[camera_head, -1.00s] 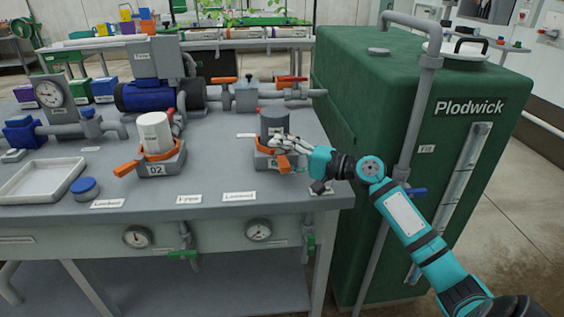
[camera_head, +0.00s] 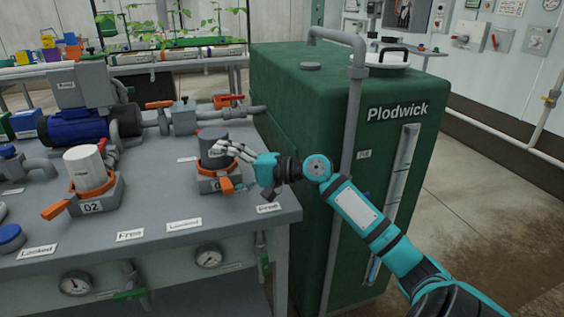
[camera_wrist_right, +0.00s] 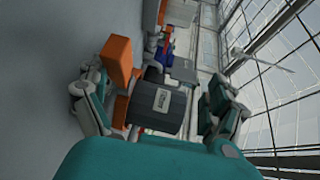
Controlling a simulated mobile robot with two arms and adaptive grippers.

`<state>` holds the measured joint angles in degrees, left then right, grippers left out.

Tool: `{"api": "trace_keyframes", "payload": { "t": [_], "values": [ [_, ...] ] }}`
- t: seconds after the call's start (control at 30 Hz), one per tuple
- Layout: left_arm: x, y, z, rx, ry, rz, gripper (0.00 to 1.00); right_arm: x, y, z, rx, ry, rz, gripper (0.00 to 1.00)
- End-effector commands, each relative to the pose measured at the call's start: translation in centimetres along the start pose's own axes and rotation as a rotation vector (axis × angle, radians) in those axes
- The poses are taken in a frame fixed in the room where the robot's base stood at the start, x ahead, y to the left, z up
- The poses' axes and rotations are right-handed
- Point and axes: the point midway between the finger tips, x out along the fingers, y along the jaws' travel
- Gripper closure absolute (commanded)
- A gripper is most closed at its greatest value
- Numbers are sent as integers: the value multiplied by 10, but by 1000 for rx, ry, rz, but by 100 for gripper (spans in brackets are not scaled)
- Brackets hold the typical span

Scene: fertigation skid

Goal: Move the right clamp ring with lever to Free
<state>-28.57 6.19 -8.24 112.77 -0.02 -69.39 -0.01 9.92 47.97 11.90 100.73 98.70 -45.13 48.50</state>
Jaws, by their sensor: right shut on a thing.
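The right clamp ring is orange and sits around the foot of a dark grey canister (camera_head: 213,146) on a grey base. Its orange lever (camera_head: 227,186) points toward the table front, between the label Locked (camera_head: 184,225) and the label Free (camera_head: 268,208). In the right wrist view the labelled canister (camera_wrist_right: 160,104) lies between the fingers, and the lever (camera_wrist_right: 117,63) is beside the left finger. Finger contact is partly hidden. My left gripper is out of view.
A white canister (camera_head: 84,167) in a second orange clamp, marked 02, stands to the left. The green Plodwick tank (camera_head: 300,110) with a grey pipe stands close on the right. Pipes and a blue pump (camera_head: 80,130) are behind.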

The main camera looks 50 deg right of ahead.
Motion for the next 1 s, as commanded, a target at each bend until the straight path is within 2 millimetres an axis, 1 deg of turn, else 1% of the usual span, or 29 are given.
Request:
{"api": "trace_keyframes", "payload": {
  "t": [0.03, 0.17, 0.33, 0.5, 0.57, 0.63, 0.7, 1.0],
  "values": [
    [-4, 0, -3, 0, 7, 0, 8, -6, -16, 2, -8, -1, -31, 31],
    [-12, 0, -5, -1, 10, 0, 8, -15, -15, 3, -9, -2, -31, 31],
    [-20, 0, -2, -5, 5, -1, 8, -27, -13, 3, -8, -2, -31, 33],
    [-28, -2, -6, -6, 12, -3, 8, -38, -12, 4, -10, -2, -32, 30],
    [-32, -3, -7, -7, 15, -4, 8, -43, -11, 4, -10, -1, -31, 31],
    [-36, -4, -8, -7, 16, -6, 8, -47, -11, 4, -10, -2, -31, 36],
    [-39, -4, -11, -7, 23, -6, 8, -52, -9, 5, -9, -3, -30, 65],
    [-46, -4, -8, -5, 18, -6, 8, -72, -1, 5, -5, -3, -20, 65]
  ]
}}
